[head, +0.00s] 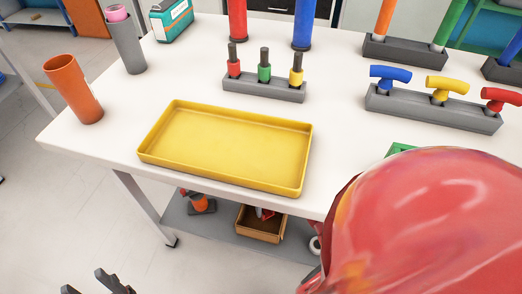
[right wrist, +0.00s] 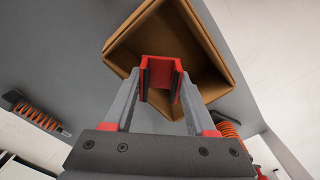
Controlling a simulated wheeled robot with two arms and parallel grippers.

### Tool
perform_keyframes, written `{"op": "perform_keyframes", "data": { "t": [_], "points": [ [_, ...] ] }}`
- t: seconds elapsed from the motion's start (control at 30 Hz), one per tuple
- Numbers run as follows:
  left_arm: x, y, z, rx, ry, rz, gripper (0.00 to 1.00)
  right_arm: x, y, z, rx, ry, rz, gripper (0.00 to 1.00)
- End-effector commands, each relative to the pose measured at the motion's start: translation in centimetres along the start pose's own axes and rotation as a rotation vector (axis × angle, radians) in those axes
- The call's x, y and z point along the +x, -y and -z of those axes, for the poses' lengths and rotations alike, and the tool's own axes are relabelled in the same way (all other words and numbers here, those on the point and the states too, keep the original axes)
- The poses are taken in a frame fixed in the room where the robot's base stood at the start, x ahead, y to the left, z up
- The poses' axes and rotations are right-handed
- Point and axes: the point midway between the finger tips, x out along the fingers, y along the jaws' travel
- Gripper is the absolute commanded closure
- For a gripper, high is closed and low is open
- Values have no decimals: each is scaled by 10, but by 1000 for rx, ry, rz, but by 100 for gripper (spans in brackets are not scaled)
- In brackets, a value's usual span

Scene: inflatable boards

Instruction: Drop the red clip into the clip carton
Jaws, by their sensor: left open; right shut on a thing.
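The red clip (right wrist: 160,68) is between the fingertips of my right gripper (right wrist: 160,82), which is shut on it. In the right wrist view, the clip appears in front of the opening of the brown clip carton (right wrist: 203,38). The carton also shows in the head view (head: 259,224), on the grey shelf under the table, with something red at its mouth. I cannot tell how far the clip is above the carton floor. My left gripper (head: 90,284) is open and empty at the bottom left of the head view, away from the carton.
The white table (head: 100,135) overhangs the grey shelf (head: 195,229). A yellow tray (head: 225,150) lies near its front edge. An orange coiled thing (right wrist: 38,116) lies left of the carton. A large red shape close to the head camera hides the lower right.

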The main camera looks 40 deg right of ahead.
Motion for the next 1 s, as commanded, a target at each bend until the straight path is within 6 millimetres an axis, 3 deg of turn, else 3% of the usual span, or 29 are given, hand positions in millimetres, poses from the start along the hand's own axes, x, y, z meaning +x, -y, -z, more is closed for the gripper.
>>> {"op": "perform_keyframes", "data": {
  "t": [0.27, 0.3, 0.47, 0.8, 1.0],
  "points": [
    [-3, 0, 0, 0, -1, 0, 45, 3, 0, 0, 0, -1, 0, 96],
    [-3, 0, 0, 0, 0, 0, 45, 3, 0, 0, 0, -1, 0, 39],
    [-3, 0, 0, 0, 0, 0, 45, 3, 0, 0, 0, -1, 0, 10],
    [-1, 0, 0, 0, 0, 0, 45, 0, 0, 0, 0, -2, 1, 9],
    [14, 1, 2, 0, 0, 0, 45, -33, 0, 2, 0, -6, 1, 9]
  ]
}}
